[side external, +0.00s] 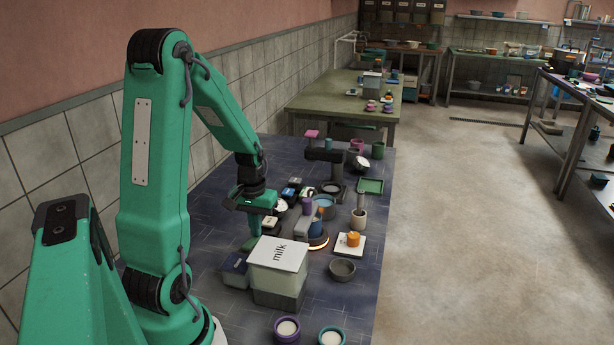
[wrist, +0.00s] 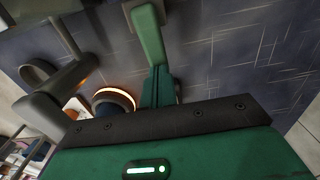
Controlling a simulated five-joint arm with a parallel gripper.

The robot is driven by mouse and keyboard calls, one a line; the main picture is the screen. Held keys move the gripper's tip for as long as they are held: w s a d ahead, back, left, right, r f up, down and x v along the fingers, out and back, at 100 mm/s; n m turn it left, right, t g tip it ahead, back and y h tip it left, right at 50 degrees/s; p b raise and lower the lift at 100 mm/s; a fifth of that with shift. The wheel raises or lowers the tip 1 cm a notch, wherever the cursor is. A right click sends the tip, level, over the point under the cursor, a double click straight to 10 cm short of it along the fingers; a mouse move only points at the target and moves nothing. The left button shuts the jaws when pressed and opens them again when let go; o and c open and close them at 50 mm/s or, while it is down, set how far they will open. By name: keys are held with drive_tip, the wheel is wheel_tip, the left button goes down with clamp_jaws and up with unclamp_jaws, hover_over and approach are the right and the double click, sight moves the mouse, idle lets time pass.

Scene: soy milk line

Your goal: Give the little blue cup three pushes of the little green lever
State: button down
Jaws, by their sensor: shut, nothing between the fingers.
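My gripper (side external: 256,228) points down over the left part of the table, with its fingers shut and empty. In the wrist view my gripper (wrist: 157,84) shows its fingers side by side. A green bar that looks like the little lever (wrist: 149,36) stands just beyond the fingertips; I cannot tell if they touch. A dark green piece (side external: 249,243) shows beside the fingertips in the side view. A small blue vessel, possibly the little blue cup (side external: 315,227), is at the glowing ring, partly hidden by a grey spout.
A white box marked milk (side external: 279,254) stands close to the right and front of my gripper. A glowing ring (side external: 318,244) lies behind it. A grey bowl (side external: 342,270), a purple cup (side external: 287,329) and a teal cup (side external: 331,336) stand nearer. Small items crowd the table's middle.

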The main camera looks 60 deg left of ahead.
drive_tip(key=shift+r, duration=1.25)
drive_tip(key=shift+f, duration=1.35)
idle(0.3)
drive_tip(key=shift+r, duration=1.35)
drive_tip(key=shift+r, duration=0.1)
idle(0.3)
drive_tip(key=shift+r, duration=2.95)
drive_tip(key=shift+d, duration=0.1)
